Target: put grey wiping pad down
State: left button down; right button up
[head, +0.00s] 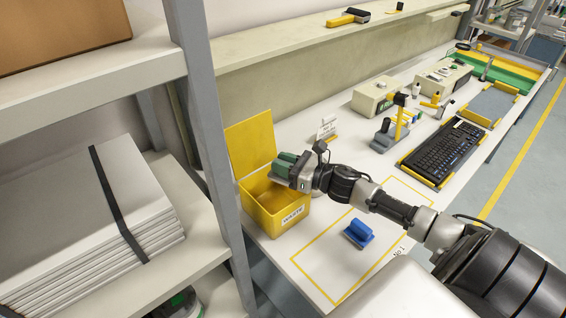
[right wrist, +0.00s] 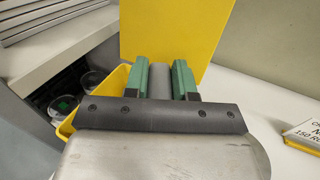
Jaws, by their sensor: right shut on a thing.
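My right gripper (head: 286,166) is above the open top of the yellow waste bin (head: 268,212), near its raised yellow lid (head: 250,143). In the right wrist view its two green fingers (right wrist: 160,82) are closed on the grey wiping pad (right wrist: 160,83), seen as a narrow grey piece between them. The pad's lower part is hidden, and I cannot make it out in the head view. My left gripper is not in view.
A small sign (head: 327,128) stands behind the gripper. A shelf post (head: 210,130) stands left of the bin.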

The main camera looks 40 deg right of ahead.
jog(key=shift+f+b, duration=0.55)
jog(key=o, duration=0.9)
jog(key=shift+r, duration=0.1)
jog(key=shift+o, duration=0.2)
jog(key=shift+r+p, duration=0.45)
jog(key=shift+p, duration=0.15)
jog(key=shift+s+d+r, duration=0.1)
jog(key=shift+s, duration=0.05)
jog(key=b+v, duration=0.2)
jog(key=v, duration=0.9)
jog(key=shift+s, duration=0.3)
